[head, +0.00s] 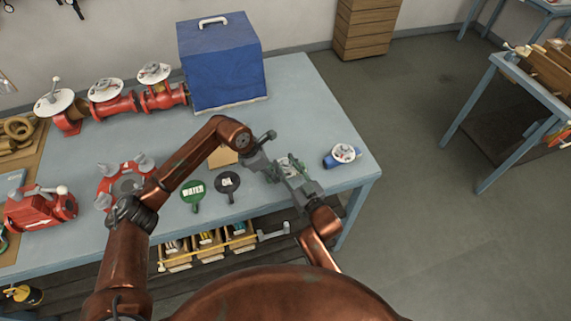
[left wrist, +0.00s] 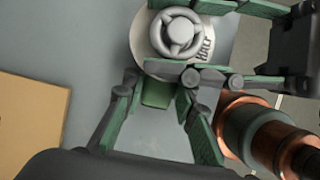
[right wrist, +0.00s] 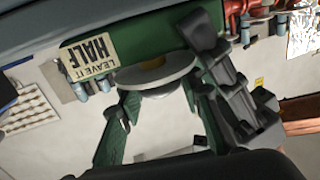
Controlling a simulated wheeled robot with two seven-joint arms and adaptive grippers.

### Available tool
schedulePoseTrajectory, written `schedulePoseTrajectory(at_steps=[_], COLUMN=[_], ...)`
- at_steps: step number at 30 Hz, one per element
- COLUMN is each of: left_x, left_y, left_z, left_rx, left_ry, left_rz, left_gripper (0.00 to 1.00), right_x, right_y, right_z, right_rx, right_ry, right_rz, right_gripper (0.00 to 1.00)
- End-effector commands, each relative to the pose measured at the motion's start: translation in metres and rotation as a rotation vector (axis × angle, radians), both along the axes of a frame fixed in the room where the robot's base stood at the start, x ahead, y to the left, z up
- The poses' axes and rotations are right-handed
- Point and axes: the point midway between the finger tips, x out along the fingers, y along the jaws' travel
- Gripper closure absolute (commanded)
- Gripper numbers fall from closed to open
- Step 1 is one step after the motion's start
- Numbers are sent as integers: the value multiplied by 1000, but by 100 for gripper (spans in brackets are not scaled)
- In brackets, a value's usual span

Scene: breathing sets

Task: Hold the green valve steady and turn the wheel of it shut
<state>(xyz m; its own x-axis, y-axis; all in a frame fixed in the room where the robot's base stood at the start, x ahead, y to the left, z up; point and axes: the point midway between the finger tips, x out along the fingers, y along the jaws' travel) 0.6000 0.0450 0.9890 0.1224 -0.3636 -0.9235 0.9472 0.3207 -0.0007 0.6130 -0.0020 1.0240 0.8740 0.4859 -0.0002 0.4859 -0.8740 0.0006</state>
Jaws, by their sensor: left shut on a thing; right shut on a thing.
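The green valve (head: 283,165) is near the table's front right, mostly hidden by my grippers. In the left wrist view its round grey wheel (left wrist: 177,35) sits over a pale disc with lettering that looks like HALF. My left gripper (left wrist: 159,88) is shut on the green valve body (left wrist: 158,96). My right gripper (right wrist: 158,84) is shut with its fingers on either side of the wheel and disc (right wrist: 155,72); the exact contact is hidden. In the right wrist view a tag (right wrist: 90,60) on the green body reads LEAVE IT HALF.
A blue valve (head: 332,161) with a white-topped wheel stands to the right. A large blue box (head: 222,65) and red pipes (head: 115,104) stand behind. The table's front edge is close.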

Motion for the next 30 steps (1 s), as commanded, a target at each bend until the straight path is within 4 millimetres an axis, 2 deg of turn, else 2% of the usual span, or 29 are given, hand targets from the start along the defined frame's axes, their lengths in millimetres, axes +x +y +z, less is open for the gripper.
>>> schedulePoseTrajectory(at_steps=[9, 10, 13, 23, 26, 30], left_x=[-1, -1, -1, 0, 0, 0], left_y=[-2, -2, -1, 0, 0, 0], left_z=[0, 0, 0, 0, 0, -1], left_rx=[-1, -1, -1, 0, 1, 1], left_ry=[-1, -1, 0, 1, 0, 0], left_rz=[-3, -3, -2, -1, -1, 0], left_gripper=[100, 100, 100, 100, 100, 100], right_x=[-1, -1, -1, -2, -10, -32], right_y=[3, 3, 2, -1, -5, -17], right_z=[3, 3, 3, 0, -1, -1], right_rx=[4, 4, 4, 1, 1, 0], right_ry=[-6, -6, -5, 0, 0, 2], right_rz=[4, 4, 3, 0, 0, 0], right_gripper=[92, 66, 59, 59, 59, 59])
